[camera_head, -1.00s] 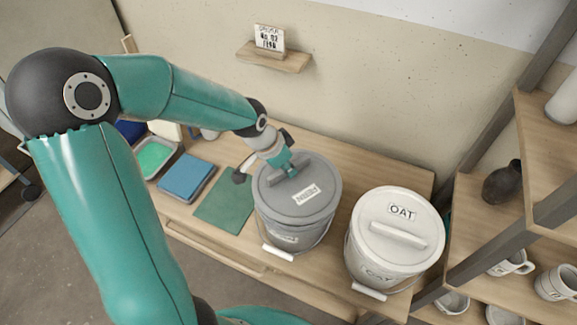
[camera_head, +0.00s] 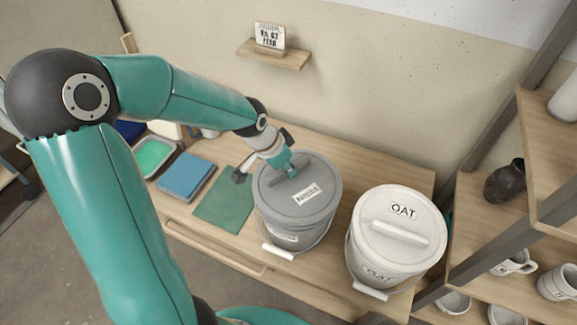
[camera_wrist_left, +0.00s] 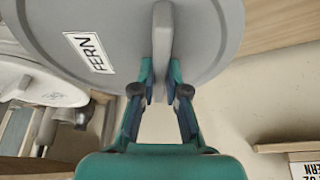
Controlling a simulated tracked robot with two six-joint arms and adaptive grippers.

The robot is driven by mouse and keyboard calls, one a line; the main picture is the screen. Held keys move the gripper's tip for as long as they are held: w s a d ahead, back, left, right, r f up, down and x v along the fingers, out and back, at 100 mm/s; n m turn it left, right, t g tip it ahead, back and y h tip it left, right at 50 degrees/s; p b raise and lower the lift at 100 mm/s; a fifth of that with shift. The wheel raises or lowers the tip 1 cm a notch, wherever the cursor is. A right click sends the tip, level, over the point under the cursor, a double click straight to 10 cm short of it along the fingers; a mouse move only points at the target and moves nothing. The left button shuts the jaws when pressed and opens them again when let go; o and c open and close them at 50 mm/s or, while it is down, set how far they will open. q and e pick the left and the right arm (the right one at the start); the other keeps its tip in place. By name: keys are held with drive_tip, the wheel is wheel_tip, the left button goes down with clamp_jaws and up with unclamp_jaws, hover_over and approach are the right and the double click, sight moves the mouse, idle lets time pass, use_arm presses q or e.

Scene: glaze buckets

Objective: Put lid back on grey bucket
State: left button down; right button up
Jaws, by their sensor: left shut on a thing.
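The grey lid (camera_head: 275,203) with its FERN label lies over the mouth of the grey bucket (camera_head: 305,230) on the table. It looks level, but I cannot tell whether it is fully seated. My left gripper (camera_head: 291,171) reaches down from the upper left and is shut on the lid's bar handle (camera_head: 288,188), near its far end. The left wrist view shows the lid (camera_wrist_left: 215,30) large, with the handle (camera_wrist_left: 162,45) between the fingertips of my left gripper (camera_wrist_left: 160,88). The bucket is hidden there. My right gripper is out of view.
A white lidded OAT bucket (camera_head: 358,245) stands close on the right. A green mat (camera_head: 222,203), a blue pad (camera_head: 184,178) and a tray of green glaze (camera_head: 155,154) lie on the left. A small wall shelf (camera_head: 275,56) is behind; shelving with mugs (camera_head: 557,284) stands at right.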

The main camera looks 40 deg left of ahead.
use_arm(q)
drive_tip(key=shift+f+b, duration=0.4)
drive_tip(key=shift+b, duration=0.3)
idle(1.1)
idle(0.4)
drive_tip(key=c, duration=0.6)
unclamp_jaws()
drive_tip(key=shift+c, duration=0.2)
drive_tip(key=shift+r+p, duration=2.45)
drive_tip(key=shift+r, duration=1.05)
drive_tip(key=shift+c, duration=0.2)
clamp_jaws()
